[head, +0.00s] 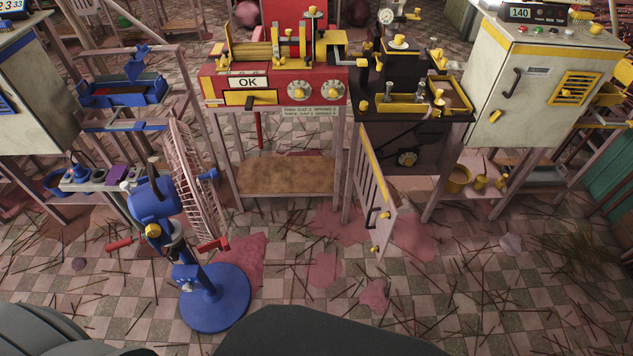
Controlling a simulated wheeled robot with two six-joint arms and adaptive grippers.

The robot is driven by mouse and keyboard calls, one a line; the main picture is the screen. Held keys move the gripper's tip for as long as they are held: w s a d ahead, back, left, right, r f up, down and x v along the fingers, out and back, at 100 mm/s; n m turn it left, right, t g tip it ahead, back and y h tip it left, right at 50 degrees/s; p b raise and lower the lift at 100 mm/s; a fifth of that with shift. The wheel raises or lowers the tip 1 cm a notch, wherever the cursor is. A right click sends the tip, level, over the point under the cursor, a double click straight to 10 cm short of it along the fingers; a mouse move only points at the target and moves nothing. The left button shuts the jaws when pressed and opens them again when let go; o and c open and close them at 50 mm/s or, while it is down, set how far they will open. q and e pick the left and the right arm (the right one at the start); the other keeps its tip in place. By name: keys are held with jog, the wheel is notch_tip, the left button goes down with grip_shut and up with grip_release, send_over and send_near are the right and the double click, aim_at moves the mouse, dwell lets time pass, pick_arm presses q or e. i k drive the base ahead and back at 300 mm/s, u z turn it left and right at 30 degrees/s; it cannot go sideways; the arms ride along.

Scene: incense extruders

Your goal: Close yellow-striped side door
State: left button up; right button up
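The yellow-striped side door (371,195) is in the middle of the head view, below the dark extruder machine (415,130). It is a pale slatted panel with a yellow stripe along its upper edge. It stands swung open towards me. A dark handle and small yellow knobs sit near its free lower edge. Behind it the machine's side is open, showing a dark wheel and a belt. Neither of my grippers shows in this view.
A blue fan (178,225) stands on the floor to the left of the door. A red machine (272,82) on a stand is behind it, and a cream cabinet (530,80) stands to the right. Thin sticks and pink patches litter the checkered floor (470,290).

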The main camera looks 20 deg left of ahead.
aim_at(375, 196)
jog(key=u, duration=0.1)
jog(key=i, duration=1)
jog(key=z, duration=1.4)
jog(key=k, duration=0.6)
jog(key=u, duration=0.45)
